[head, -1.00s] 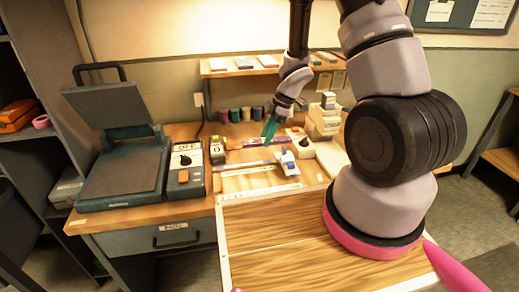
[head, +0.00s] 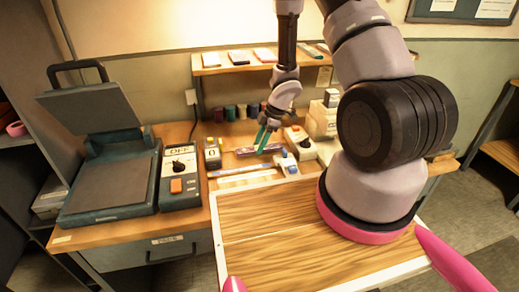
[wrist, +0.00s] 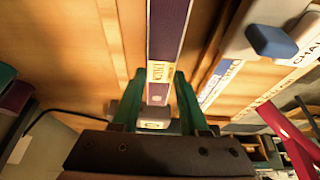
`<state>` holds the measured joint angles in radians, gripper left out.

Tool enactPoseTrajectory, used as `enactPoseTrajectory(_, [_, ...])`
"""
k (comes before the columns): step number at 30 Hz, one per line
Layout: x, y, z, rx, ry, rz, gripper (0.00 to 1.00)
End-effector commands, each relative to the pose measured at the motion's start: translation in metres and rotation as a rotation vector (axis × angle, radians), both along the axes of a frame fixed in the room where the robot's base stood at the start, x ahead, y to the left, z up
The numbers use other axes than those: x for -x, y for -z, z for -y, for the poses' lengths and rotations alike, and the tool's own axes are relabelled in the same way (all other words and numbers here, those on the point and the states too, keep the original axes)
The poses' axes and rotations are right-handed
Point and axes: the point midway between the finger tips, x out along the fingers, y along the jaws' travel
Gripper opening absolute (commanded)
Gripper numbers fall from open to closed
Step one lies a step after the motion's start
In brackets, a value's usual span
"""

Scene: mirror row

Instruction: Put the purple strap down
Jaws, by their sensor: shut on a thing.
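The purple strap (wrist: 168,35) is a long, flat dark-purple band with a pale printed label near one end. In the wrist view it runs away from my gripper (wrist: 158,98), whose two green fingers are shut on its labelled end. In the head view my gripper (head: 265,138) points down over the workbench (head: 190,222), and the strap (head: 246,152) lies crosswise at its fingertips, low over the bench top. I cannot tell whether the strap touches the wood.
A heat press (head: 110,180) and a control box marked OFF (head: 181,178) stand left. Several dark spools (head: 242,113) stand behind. A blue-and-white tool (head: 287,163) sits close by at right, with a pale ruler-like strip (head: 245,175) in front.

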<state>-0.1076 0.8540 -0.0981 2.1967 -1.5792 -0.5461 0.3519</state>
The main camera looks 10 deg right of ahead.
Motion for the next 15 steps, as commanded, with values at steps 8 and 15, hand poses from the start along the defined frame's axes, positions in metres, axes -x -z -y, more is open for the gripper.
enactPoseTrajectory(8, [0.000,0.022,0.000,0.000,0.000,0.000,0.00])
enactPoseTrajectory(15, [0.000,0.024,0.000,0.000,0.001,0.000,0.00])
